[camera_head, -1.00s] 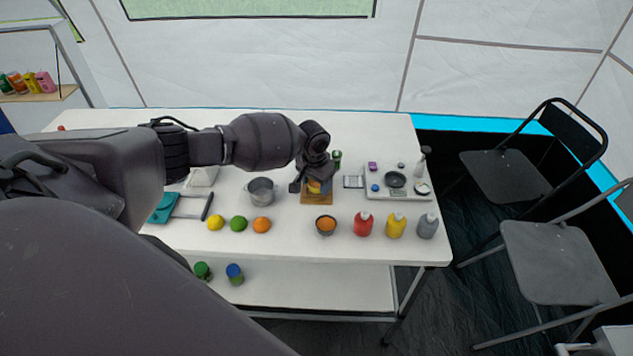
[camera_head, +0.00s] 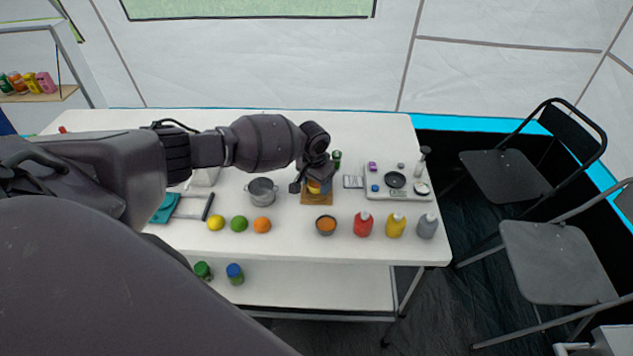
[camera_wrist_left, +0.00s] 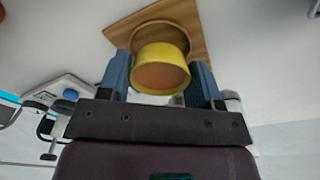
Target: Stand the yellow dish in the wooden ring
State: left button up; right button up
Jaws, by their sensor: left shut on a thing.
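The yellow dish (camera_wrist_left: 161,54) is between the two fingers of my left gripper (camera_wrist_left: 161,76), which is shut on it. In the head view only a small part of the dish (camera_head: 315,187) shows under the left gripper (camera_head: 312,183). The wooden ring, a square wooden piece with a round opening (camera_wrist_left: 196,42), lies on the table just beyond the dish in the wrist view. In the head view the front edge of the wooden ring (camera_head: 317,202) shows below the gripper. I cannot tell whether the dish touches the ring. My right gripper is not in view.
A metal pot (camera_head: 262,192) stands left of the ring. A tray of small items (camera_head: 396,183) is to the right.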

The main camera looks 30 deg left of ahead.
pick_arm(q)
jog(key=shift+f, duration=0.1)
jog(key=shift+f, duration=0.1)
jog(key=shift+f+b, duration=0.3)
jog(key=shift+f, duration=0.1)
jog(key=shift+f, duration=0.25)
dwell(0.3)
jog(key=o, duration=0.5)
jog(key=shift+c, duration=0.2)
jog(key=shift+r, duration=0.15)
